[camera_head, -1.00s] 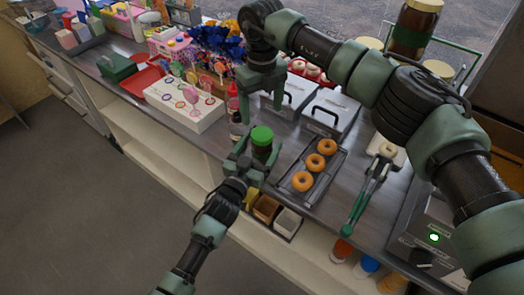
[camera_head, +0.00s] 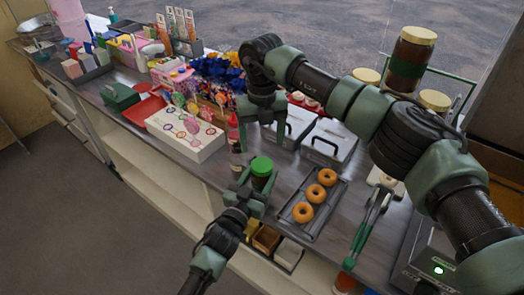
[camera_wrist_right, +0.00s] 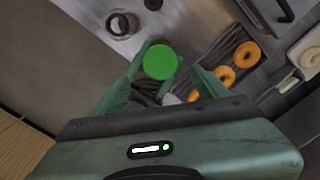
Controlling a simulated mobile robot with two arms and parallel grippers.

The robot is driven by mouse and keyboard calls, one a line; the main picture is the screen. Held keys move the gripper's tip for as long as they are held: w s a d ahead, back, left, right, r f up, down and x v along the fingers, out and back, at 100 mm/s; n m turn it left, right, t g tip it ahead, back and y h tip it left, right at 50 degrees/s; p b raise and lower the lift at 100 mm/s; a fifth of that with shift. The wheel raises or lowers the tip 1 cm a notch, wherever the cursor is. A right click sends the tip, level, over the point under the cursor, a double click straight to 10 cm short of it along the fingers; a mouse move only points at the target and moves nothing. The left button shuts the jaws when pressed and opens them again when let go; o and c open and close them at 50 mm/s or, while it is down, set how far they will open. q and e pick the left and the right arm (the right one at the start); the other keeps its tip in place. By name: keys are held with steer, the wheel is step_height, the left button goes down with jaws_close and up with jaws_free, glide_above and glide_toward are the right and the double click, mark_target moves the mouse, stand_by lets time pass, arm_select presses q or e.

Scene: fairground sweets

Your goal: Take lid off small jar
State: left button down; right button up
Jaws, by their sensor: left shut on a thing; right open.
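The small jar (camera_head: 261,182) is dark with a bright green lid (camera_head: 262,165), and it stands upright near the counter's front edge. The lid is on the jar. My left gripper (camera_head: 257,190) is shut on the jar's body, below the lid. My right gripper (camera_head: 263,130) is open and empty, pointing down above the jar. In the right wrist view the green lid (camera_wrist_right: 160,62) shows from above, between my right fingers but farther off than their tips. The jar's body is mostly hidden there.
A tray of ring doughnuts (camera_head: 314,226) lies right of the jar, with green-handled tongs (camera_head: 371,222) beyond. A red-capped bottle (camera_head: 236,150) stands close behind left. Lidded metal bins (camera_head: 328,150) stand behind. A white box (camera_head: 186,135) lies to the left.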

mark_target(262, 164)
steer(key=m, duration=1.4)
steer(key=shift+f, duration=0.2)
steer(key=shift+m, duration=0.3)
step_height(262, 164, down, 8)
steer(key=shift+r, duration=0.2)
